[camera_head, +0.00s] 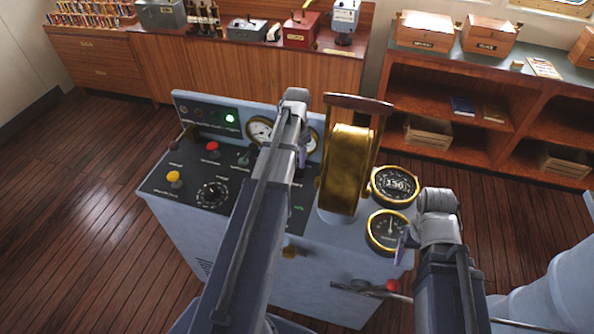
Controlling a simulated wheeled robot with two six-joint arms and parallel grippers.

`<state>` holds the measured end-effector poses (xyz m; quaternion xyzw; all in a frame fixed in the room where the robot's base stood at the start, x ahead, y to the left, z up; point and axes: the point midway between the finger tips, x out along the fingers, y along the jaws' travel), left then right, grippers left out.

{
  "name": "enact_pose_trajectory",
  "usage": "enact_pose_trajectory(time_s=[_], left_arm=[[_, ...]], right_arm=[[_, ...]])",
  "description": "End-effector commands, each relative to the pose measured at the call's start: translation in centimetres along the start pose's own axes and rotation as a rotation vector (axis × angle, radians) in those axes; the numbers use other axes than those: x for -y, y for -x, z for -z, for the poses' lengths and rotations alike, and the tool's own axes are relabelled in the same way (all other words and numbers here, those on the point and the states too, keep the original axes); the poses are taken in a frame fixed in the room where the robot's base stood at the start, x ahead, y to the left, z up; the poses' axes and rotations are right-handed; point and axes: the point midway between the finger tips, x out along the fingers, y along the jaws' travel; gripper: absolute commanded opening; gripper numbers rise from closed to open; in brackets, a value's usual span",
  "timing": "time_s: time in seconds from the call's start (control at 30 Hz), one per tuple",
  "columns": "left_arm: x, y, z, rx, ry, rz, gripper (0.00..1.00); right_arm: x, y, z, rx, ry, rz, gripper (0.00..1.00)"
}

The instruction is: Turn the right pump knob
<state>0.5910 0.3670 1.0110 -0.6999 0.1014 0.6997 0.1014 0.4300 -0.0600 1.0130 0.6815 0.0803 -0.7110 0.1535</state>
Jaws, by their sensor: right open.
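A grey control console (160,205) stands in front of me. A black knob with a marked dial (211,194) is on its left panel, and a small brass knob (290,252) is on its front face. I cannot tell which control is the right pump knob; my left arm hides part of the panel. My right gripper (404,243) is open, seen nearly edge-on beside the lower round gauge (388,231). My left gripper (302,156) is over the back of the panel, mostly hidden by its own wrist; its jaws cannot be made out.
A brass lever housing (346,165) with a wooden handle (357,104) rises between my arms. Yellow (174,177) and red (212,147) buttons sit on the left panel. A red-tipped lever (391,286) juts from the front. Cabinets (220,70) and shelves (450,95) stand behind; floor at left is clear.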

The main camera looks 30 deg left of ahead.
Motion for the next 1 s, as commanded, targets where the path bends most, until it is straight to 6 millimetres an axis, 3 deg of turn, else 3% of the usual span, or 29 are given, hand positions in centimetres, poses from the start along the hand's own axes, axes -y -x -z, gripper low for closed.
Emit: enact_pose_trajectory(time_s=[0.03, 0.23, 0.63, 1.0], left_arm=[[0.0, -1.4, 0.0, 0.000, 0.000, 0.000, 0.46], [0.0, -3.6, 0.0, 0.000, 0.000, 0.000, 0.46], [0.0, -3.9, 0.0, 0.000, 0.000, 0.000, 0.45], [0.0, -3.9, 0.0, 0.000, 0.000, 0.000, 0.04]], right_arm=[[0.1, -1.4, 0.1, 0.000, 0.000, 0.000, 0.76], [0.3, -3.6, 0.2, 0.000, -0.002, 0.000, 0.76], [0.4, -3.9, 0.2, 0.000, -0.002, 0.000, 0.76], [0.4, -3.9, 0.2, 0.000, -0.002, 0.000, 0.76]])
